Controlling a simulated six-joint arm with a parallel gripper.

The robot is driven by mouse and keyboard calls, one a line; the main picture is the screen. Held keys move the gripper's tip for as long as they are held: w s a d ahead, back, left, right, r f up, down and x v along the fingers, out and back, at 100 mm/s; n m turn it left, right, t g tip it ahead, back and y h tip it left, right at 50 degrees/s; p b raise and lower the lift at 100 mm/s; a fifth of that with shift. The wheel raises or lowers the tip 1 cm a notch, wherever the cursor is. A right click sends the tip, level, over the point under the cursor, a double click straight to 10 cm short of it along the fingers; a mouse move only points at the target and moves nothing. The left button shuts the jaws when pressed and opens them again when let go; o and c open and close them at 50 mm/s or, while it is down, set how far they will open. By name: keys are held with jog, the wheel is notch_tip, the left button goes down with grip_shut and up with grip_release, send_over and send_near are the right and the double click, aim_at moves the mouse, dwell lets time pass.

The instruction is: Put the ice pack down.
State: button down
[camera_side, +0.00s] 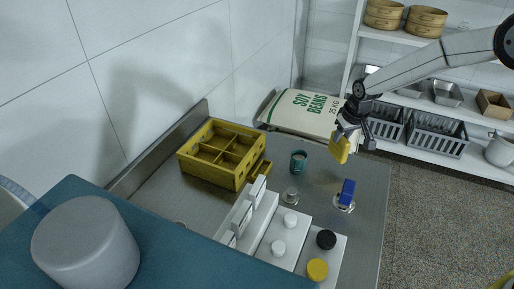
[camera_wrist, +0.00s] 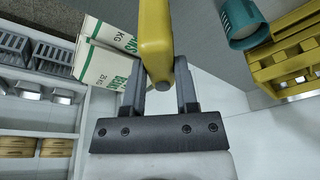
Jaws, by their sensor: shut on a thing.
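My gripper (camera_side: 346,130) is shut on a yellow slab with rounded edges, which I take to be the ice pack (camera_side: 339,149). It is held in the air above the far right part of the steel worktop (camera_side: 215,198). In the wrist view the ice pack (camera_wrist: 155,40) stands between the two fingers (camera_wrist: 160,82) and runs up out of the picture. Its lower end, between the fingers, is partly hidden.
A yellow divided crate (camera_side: 210,163) stands at the worktop's back left. A green cup (camera_side: 299,161) and a blue block (camera_side: 347,191) on a metal base are nearby. A soy beans sack (camera_side: 303,112) lies behind. White housings with knobs (camera_side: 262,235) fill the front.

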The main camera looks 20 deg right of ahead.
aim_at(339, 144)
jog(key=shift+w+f, duration=0.15)
jog(key=shift+w+f, duration=0.1)
jog(key=shift+f, duration=0.05)
jog(key=shift+s+x, duration=0.15)
jog(key=shift+x, duration=0.6)
jog(key=shift+s+x, duration=0.1)
jog(key=shift+x, duration=0.7)
jog(key=shift+f, duration=0.2)
jog(key=shift+c, duration=1.8)
grip_release()
jog(key=shift+r, duration=0.1)
jog(key=shift+v, duration=6.05)
jog(key=shift+s, duration=0.15)
